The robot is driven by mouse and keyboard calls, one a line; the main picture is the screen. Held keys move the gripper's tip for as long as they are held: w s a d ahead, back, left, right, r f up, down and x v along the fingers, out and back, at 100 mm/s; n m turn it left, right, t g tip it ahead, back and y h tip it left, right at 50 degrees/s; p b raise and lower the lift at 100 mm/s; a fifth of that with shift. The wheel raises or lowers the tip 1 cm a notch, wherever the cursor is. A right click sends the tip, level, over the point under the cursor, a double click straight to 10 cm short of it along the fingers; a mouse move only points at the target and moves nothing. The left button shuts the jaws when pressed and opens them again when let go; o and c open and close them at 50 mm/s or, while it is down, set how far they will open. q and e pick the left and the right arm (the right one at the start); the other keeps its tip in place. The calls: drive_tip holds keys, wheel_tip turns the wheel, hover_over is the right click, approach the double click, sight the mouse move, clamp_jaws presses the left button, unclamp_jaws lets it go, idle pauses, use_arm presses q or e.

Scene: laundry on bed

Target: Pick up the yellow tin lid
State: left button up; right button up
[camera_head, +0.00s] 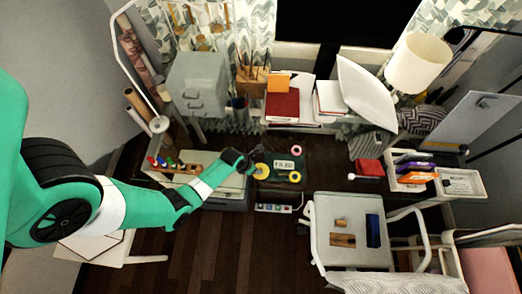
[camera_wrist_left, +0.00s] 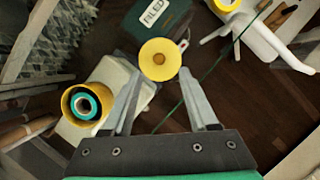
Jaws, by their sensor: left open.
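A round yellow lid (camera_wrist_left: 160,48) with a brown centre shows in the left wrist view between the tips of my left gripper (camera_wrist_left: 160,68). The jaws are apart on either side of it; I cannot tell whether they touch it. In the head view, a yellow round thing (camera_head: 262,171), likely the same lid, is close to my left gripper (camera_head: 247,163), which reaches in from the left over the desk. The gripper hides part of what is beneath it. My right gripper is in neither view.
A dark green box (camera_wrist_left: 150,20) with a white label lies just past the lid. A yellow round container (camera_wrist_left: 86,105) with a teal roll inside is left of the jaws. A white chair (camera_head: 325,225) holding small items stands at right. The dark floor (camera_head: 220,250) in front is clear.

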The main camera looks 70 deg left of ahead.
use_arm(q)
drive_tip(key=b+x, duration=0.1)
drive_tip(key=x, duration=0.1)
drive_tip(key=shift+f, duration=0.3)
drive_tip(key=shift+w+r, duration=0.1)
drive_tip(key=b+x, duration=0.5)
drive_tip(key=shift+s, duration=0.2)
drive_tip(key=shift+w, duration=0.1)
clamp_jaws()
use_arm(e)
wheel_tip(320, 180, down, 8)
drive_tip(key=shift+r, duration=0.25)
